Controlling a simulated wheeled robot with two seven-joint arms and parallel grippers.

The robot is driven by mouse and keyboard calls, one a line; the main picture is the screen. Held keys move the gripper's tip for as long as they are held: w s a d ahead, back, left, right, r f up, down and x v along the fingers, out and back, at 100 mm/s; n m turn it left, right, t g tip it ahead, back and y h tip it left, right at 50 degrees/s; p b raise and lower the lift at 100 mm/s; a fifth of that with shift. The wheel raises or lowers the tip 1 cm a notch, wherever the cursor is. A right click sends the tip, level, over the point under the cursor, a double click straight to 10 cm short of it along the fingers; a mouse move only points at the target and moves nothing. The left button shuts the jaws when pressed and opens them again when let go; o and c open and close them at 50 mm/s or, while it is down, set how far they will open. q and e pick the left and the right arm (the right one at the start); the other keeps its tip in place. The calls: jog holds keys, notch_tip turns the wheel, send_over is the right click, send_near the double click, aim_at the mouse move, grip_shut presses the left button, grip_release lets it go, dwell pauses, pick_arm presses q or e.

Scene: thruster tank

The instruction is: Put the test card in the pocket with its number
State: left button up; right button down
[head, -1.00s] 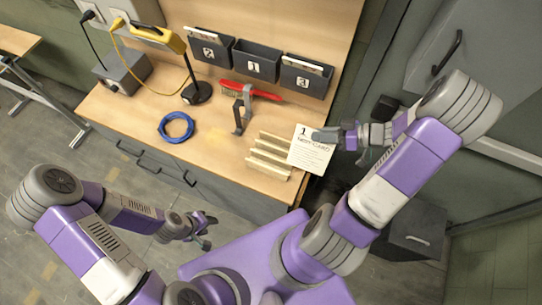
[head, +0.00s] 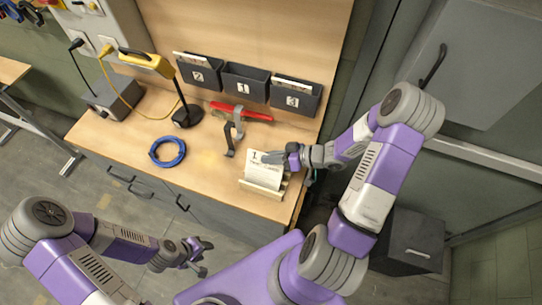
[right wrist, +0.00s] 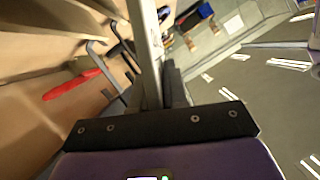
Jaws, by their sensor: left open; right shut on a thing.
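The test card (head: 264,172) is white with a "1" at its top left. My right gripper (head: 290,158) is shut on its right upper edge. The card is at the slatted wooden rack (head: 262,191); I cannot tell whether its lower edge rests in a slot. In the right wrist view a pale upright strip (right wrist: 150,50) between the fingers looks like the card edge-on. Three dark pockets hang on the back board: pocket 2 (head: 198,79), pocket 1 (head: 243,89) and pocket 3 (head: 292,102). Pockets 2 and 3 show white cards; pocket 1 looks empty. My left gripper (head: 205,256) is open and empty before the bench.
A blue cable coil (head: 167,152), a yellow device (head: 147,62) on a black stand and a grey box (head: 115,97) are left. A grey cabinet stands right.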

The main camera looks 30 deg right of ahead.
jog(key=shift+f, duration=0.1)
jog(key=c, duration=1.1)
grip_release()
jog(key=shift+c, duration=0.2)
